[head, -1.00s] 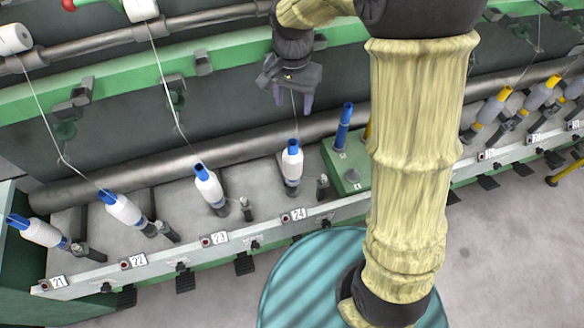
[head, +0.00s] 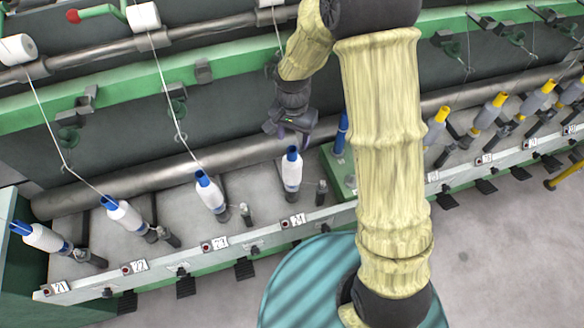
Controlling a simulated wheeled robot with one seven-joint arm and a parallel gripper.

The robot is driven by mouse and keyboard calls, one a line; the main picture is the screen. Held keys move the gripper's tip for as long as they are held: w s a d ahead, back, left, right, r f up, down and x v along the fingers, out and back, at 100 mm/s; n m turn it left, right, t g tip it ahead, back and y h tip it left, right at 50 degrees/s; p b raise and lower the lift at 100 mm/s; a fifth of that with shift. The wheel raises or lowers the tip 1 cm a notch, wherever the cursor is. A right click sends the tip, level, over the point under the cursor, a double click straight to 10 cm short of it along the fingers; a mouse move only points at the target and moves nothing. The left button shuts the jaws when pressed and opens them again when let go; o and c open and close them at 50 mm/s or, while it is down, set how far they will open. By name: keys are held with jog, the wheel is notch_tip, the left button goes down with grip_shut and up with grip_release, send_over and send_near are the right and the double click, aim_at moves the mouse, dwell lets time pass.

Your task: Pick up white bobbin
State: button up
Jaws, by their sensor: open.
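In the head view several white bobbins with blue tops stand on spindles along the machine's front rail. The one nearest my gripper is the white bobbin (head: 291,172) above label 24. It stands nearly upright. Another white bobbin (head: 211,194) stands at label 23, one (head: 125,215) leans at label 22 and one (head: 42,236) leans at label 21. My gripper (head: 294,142) is open and empty, just above and behind the blue top of the bobbin at 24. Its fingers point downward and are partly dark against the machine. I cannot tell whether they touch the bobbin.
A blue empty tube (head: 341,134) stands on a green block (head: 338,175) right of the bobbin at 24. Grey bobbins with yellow tops (head: 493,110) line the right side. A dark roller (head: 150,172) runs behind the spindles. Grey floor (head: 490,250) is free at the lower right.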

aim_at(292, 149)
jog(key=shift+f, duration=0.85)
jog(key=shift+a+f+p, duration=0.15)
jog(key=shift+f+p, duration=0.25)
jog(key=shift+f, duration=0.9)
jog(key=shift+a+f+p, duration=0.1)
jog(key=shift+f+p, duration=0.3)
jog(key=shift+f, duration=0.9)
grip_shut()
